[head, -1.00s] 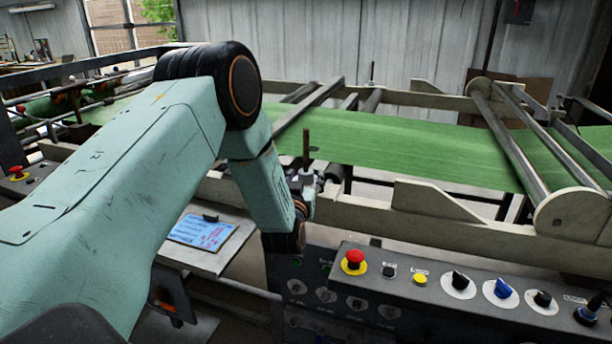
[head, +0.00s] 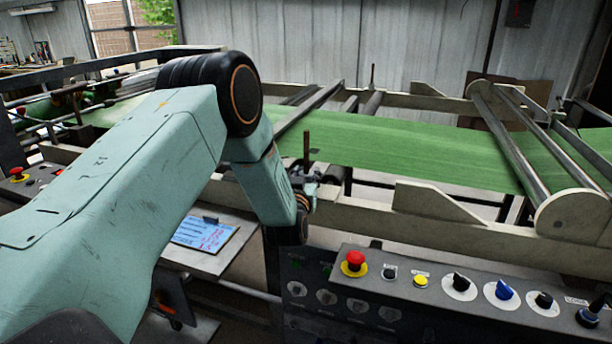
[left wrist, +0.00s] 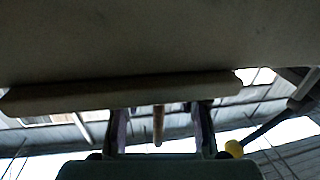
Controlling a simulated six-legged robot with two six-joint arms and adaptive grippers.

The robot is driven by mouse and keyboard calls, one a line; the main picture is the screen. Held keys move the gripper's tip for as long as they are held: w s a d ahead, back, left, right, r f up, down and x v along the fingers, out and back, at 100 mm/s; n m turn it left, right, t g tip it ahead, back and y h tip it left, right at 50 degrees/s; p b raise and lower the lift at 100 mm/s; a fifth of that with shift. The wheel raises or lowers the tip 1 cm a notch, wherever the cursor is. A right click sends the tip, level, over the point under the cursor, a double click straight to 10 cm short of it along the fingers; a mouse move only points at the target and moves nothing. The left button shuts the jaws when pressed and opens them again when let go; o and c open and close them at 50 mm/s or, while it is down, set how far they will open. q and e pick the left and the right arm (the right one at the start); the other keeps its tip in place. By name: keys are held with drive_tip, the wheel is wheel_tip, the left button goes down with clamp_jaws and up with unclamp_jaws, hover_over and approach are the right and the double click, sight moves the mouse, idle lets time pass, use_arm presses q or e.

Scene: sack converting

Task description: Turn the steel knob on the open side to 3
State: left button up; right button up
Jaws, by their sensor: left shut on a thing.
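My left gripper (head: 313,182) is at the near rail of the machine, beyond the end of my left arm, and is small and partly hidden by my wrist. It is shut on a small grey metal piece, which I take for the steel knob; its face and any numbers on it cannot be read. A thin brown upright rod (head: 306,145) stands just behind it. In the left wrist view the two dark fingers (left wrist: 161,130) stand apart, with a brown rod (left wrist: 158,125) showing between them. My right gripper is not in view.
A control panel (head: 450,312) with a red button (head: 354,262), a blue knob (head: 503,291) and black knobs lies at front right. A green belt (head: 420,145) runs behind the pale rail (head: 470,235).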

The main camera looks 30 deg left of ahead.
use_arm(q)
drive_tip(key=c, duration=0.4)
drive_tip(key=shift+m+h, duration=0.4)
drive_tip(key=m+t+h+p, duration=0.1)
drive_tip(key=m+h, duration=0.1)
drive_tip(key=h, duration=0.2)
drive_tip(key=shift+a, duration=0.2)
drive_tip(key=m+h, duration=0.2)
drive_tip(key=h, duration=0.1)
drive_tip(key=shift+m+p, duration=0.3)
drive_tip(key=shift+d+m+h, duration=0.1)
drive_tip(key=shift+m+h, duration=1)
drive_tip(key=shift+h, duration=1)
